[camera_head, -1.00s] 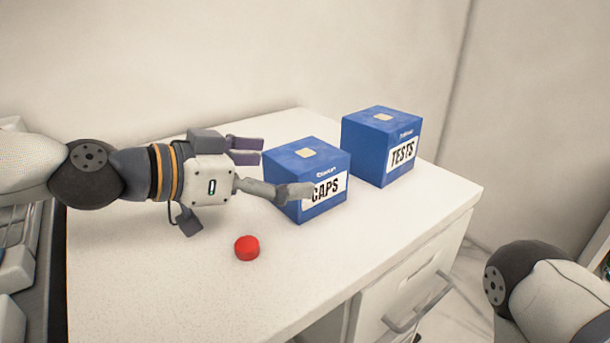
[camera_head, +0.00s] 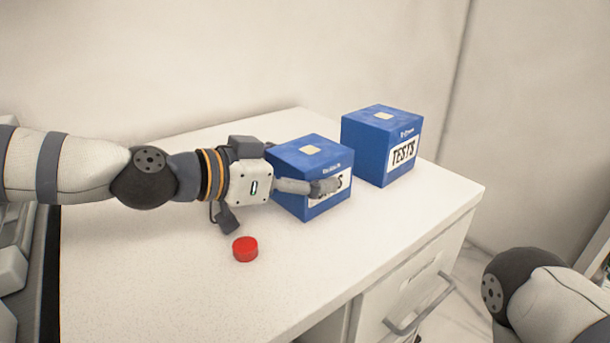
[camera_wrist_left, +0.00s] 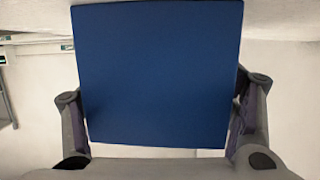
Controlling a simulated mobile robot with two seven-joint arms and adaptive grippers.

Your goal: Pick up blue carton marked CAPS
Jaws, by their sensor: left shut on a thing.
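The blue carton marked CAPS (camera_head: 309,163) stands upright on the white counter. Its label is partly hidden by a finger, with only its last letter clear in the head view. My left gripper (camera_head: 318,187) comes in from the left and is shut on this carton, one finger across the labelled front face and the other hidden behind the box. In the left wrist view the carton's plain blue face (camera_wrist_left: 158,75) fills the middle, with a finger on each side. The carton appears to rest on the counter. My right gripper is not in view.
A second blue carton marked TESTS (camera_head: 380,146) stands behind and to the right, a small gap away. A red round cap (camera_head: 245,249) lies in front of the left gripper. The white counter (camera_head: 150,290) is clear at the front left; its right edge drops to a drawer with a handle (camera_head: 420,305).

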